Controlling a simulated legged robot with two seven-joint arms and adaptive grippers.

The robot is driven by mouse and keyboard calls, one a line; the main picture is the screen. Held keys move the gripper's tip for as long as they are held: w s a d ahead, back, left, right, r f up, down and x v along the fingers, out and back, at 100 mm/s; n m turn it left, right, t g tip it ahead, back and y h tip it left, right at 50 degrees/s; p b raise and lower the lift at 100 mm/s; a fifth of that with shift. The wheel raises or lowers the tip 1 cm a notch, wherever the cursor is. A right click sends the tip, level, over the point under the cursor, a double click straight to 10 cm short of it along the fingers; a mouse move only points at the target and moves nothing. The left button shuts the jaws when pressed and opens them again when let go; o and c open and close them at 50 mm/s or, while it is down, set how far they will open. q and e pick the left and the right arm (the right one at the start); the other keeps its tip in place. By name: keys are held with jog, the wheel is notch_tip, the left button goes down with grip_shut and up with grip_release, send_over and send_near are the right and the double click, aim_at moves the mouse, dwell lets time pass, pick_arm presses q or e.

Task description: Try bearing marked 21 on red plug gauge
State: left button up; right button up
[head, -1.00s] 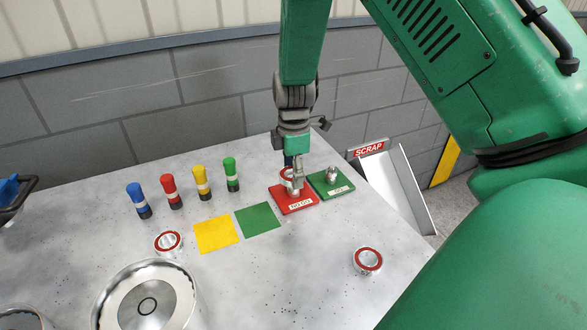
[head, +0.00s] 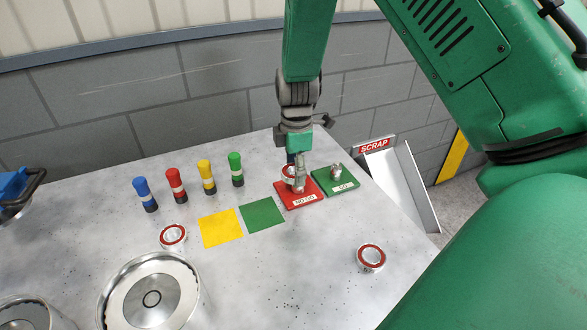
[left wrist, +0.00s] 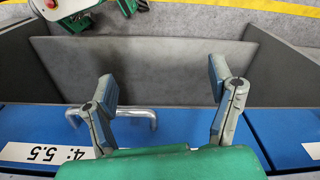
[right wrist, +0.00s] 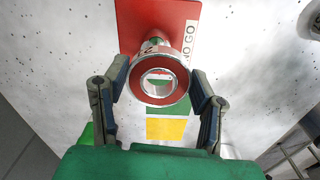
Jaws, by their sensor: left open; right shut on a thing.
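My right gripper (head: 297,172) is shut on a red-faced bearing (right wrist: 160,101) at the red NO GO plug gauge (head: 300,201). In the right wrist view the bearing sits between the fingertips, and the gauge's metal plug (right wrist: 155,40) shows just beyond its rim. My left gripper (left wrist: 162,85) is open and empty in the left wrist view, above a grey bin with a blue edge.
The green GO gauge (head: 336,181) stands right of the red one. Two other bearings lie on the table, near the yellow mat (head: 221,228) and at right (head: 370,257). Several coloured-top cylinders stand behind the mats. A SCRAP chute (head: 395,175) is beyond the table edge.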

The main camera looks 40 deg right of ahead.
jog(key=shift+d+f, duration=0.25)
jog(key=shift+d, duration=0.4)
pick_arm(q)
jog(key=shift+d+r, duration=0.1)
jog(key=shift+d, duration=0.35)
jog(key=shift+a, duration=0.1)
pick_arm(e)
jog(key=shift+a+f, duration=0.1)
jog(key=shift+d+f, duration=0.2)
jog(key=shift+d, duration=0.3)
pick_arm(q)
jog(key=shift+a, duration=0.1)
jog(key=shift+a, duration=0.15)
pick_arm(e)
jog(key=shift+a, duration=0.15)
jog(key=o, duration=1.4)
jog(key=shift+o, duration=0.2)
